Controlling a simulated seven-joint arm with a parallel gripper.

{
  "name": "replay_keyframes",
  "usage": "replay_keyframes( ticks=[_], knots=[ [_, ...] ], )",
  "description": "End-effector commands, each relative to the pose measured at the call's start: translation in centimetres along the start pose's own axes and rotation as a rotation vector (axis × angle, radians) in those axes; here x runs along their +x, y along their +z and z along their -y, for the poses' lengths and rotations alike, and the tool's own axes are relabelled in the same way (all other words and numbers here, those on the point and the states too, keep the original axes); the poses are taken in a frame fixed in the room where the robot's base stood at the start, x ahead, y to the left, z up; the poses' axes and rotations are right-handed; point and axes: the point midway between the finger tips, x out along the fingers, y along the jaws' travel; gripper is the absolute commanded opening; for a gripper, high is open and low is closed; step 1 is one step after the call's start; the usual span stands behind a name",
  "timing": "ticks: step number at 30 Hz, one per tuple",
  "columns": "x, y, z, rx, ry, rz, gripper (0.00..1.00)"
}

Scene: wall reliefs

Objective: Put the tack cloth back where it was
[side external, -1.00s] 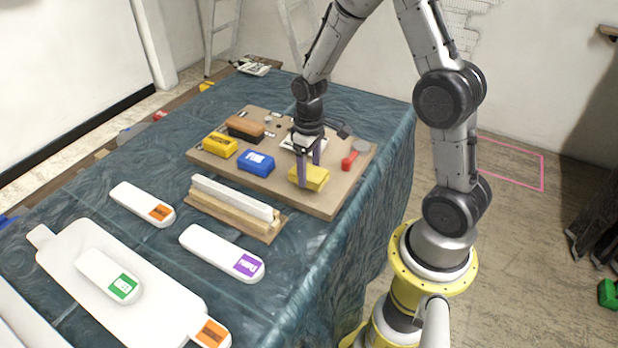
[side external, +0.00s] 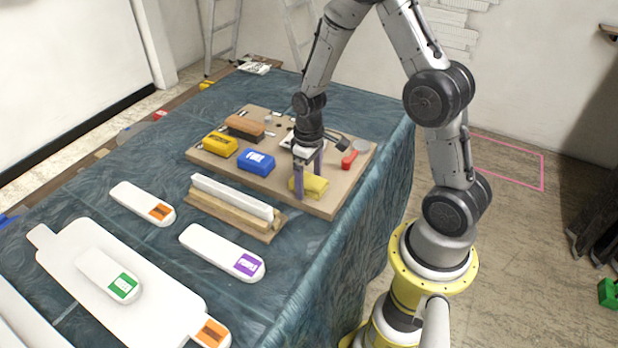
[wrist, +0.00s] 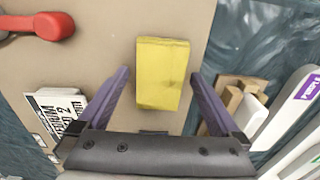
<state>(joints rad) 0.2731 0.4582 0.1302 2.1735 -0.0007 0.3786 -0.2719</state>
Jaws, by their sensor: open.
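The tack cloth, a yellow folded block (side external: 314,186), lies on the right front part of the brown board (side external: 330,208). In the wrist view the yellow cloth (wrist: 162,72) lies on the board ahead of and between my two purple fingers. My gripper (side external: 308,178) is open and low over the board at the cloth, with one finger in front of it in the side view. In the wrist view my gripper (wrist: 160,88) has a gap on both sides of the cloth. Whether the fingertips touch the board is not clear.
On the board are a blue block (side external: 256,161), a yellow block (side external: 220,145), an orange-brown block (side external: 246,124) and a red-handled tool (side external: 349,160). A printed card (wrist: 55,108) lies near my left finger. A rack with white and wooden bars (side external: 235,205) stands in front.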

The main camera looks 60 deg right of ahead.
Motion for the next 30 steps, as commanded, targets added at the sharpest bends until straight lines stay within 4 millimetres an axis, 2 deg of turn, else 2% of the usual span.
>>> replay_keyframes(
  ticks=[5,8,21,30],
  knots=[
    [-0.5,0.0,0.0,0.000,0.000,-0.001,1.00],
    [-1.6,-0.1,0.0,0.000,0.001,-0.004,1.00],
    [-10.1,-0.1,0.0,0.000,0.001,-0.004,1.00],
    [-13.0,0.2,0.3,-0.001,0.003,-0.013,1.00]
  ],
)
